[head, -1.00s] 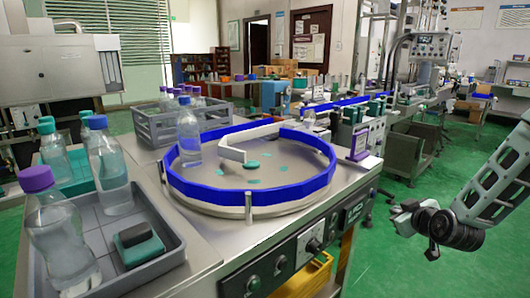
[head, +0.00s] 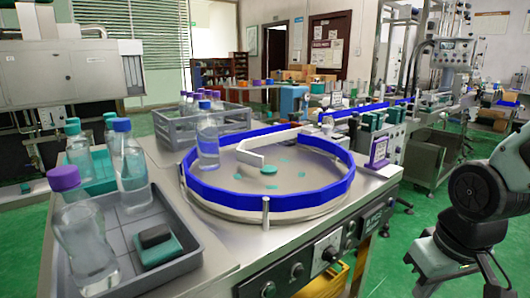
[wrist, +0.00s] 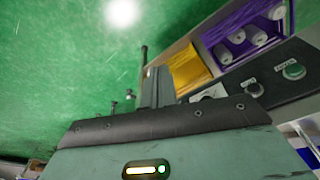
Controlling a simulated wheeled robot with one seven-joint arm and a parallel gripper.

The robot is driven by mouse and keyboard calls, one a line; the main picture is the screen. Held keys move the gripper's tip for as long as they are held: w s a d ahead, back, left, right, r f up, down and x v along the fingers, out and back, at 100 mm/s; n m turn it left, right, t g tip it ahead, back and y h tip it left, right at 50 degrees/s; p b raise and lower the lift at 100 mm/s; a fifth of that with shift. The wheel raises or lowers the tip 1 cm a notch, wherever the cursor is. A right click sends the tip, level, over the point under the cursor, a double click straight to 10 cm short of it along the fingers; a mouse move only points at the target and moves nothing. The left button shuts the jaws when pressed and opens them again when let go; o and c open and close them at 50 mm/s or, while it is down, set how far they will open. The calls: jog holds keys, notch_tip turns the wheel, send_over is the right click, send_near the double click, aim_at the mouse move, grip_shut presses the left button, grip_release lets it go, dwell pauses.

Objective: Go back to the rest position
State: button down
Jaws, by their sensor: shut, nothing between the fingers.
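My gripper (wrist: 156,88) shows in the wrist view, with its fingers together and nothing held between them. It is over open green floor beside the front of the machine. In the head view my arm is folded at the right edge, clear of the machine, and I cannot make out the fingertips there. The round turntable (head: 232,201) with its blue guard rail stands left of my arm.
A grey tray (head: 190,262) at lower left holds bottles and a teal-and-black block (head: 157,247). A grey crate (head: 188,130) of bottles stands behind. The control panel (wrist: 262,82) is near my gripper, with yellow (wrist: 187,68) and purple bins beside it. Green floor is free at right.

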jog(key=s+a+r+n+g+p, duration=0.1)
jog(key=s+a+r+n+g, duration=0.15)
jog(key=s+a+n, duration=0.65)
jog(key=s+a+r+m+p, duration=0.2)
jog(key=a+r+m+p, duration=0.1)
jog(key=r+p, duration=1.3)
jog(key=shift+r+p, duration=0.35)
